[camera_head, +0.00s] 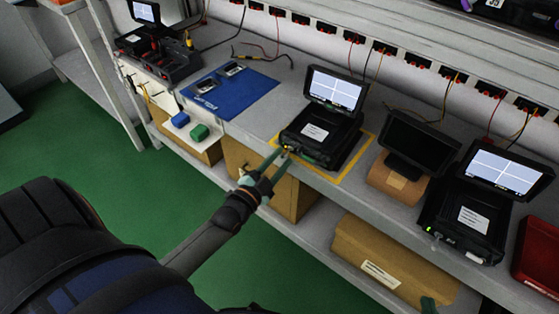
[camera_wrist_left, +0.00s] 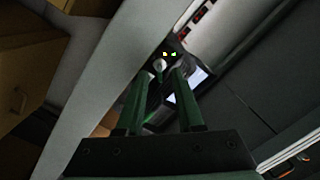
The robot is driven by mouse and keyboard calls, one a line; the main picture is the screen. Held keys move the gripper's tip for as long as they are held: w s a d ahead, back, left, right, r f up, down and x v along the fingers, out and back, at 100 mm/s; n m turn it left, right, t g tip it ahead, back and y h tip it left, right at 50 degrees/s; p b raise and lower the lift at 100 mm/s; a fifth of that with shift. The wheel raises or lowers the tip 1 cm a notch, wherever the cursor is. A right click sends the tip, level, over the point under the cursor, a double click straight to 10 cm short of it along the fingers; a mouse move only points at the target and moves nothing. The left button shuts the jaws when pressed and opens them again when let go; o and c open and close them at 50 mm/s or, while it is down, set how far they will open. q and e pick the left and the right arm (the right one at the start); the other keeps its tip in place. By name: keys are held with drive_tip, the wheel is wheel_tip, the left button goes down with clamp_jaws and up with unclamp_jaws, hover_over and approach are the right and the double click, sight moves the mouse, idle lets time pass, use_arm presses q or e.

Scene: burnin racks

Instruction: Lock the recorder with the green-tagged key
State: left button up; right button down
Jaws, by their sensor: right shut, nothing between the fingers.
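The recorder (camera_head: 318,132) is a black case with a lit screen, standing inside a yellow outline on the bench. My right gripper (camera_head: 428,304) barely shows at the bottom edge, shut and empty.
A blue mat (camera_head: 240,98) with small items lies left of the recorder. A dark screen on a brown stand (camera_head: 396,182) and a second lit recorder (camera_head: 470,220) stand to the right. A red bin (camera_head: 540,258) is at the far right. Cardboard boxes sit below.

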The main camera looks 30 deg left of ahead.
use_arm(q)
clamp_jaws()
idle(0.6)
